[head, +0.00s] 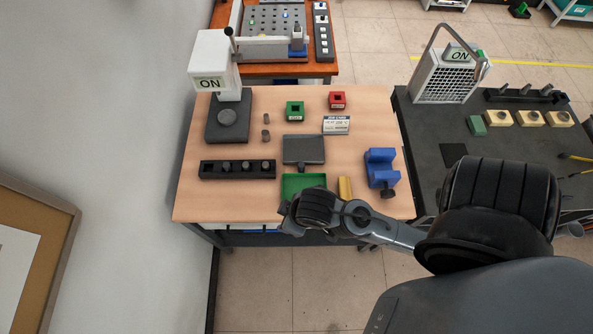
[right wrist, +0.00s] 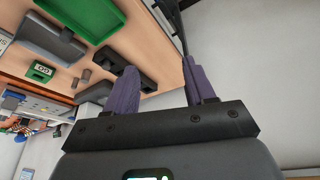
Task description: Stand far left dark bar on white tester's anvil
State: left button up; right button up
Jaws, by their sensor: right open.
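The white tester (head: 213,62) with an "ON" label stands at the table's back left; its round dark anvil (head: 228,117) shows nothing standing on it. A black rack (head: 208,169) lies in front of it. Short dark bars stand in the rack; the leftmost one I can make out is this dark bar (head: 226,166). The rack also shows in the right wrist view (right wrist: 138,71), partly behind a finger. My right gripper (right wrist: 160,68) is open and empty, its purple fingers apart. In the head view it is near the table's front edge, mostly hidden by its arm. My left gripper is not in view.
Two small grey cylinders (head: 266,135) stand right of the tester. A dark tray (head: 303,149), a green tray (head: 300,182), a yellow block (head: 345,188) and a blue vise (head: 380,168) are to the right. Green (head: 295,110) and red (head: 337,100) blocks stand behind.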

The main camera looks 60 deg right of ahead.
jog(key=shift+o, duration=0.2)
jog(key=shift+s+d+r+g, duration=0.15)
jog(key=shift+s+d, duration=0.05)
jog(key=shift+s, duration=0.3)
jog(key=shift+s+d+r+g, duration=0.15)
jog(key=shift+s+d, duration=0.05)
jog(key=shift+s, duration=0.3)
jog(key=shift+n, duration=0.4)
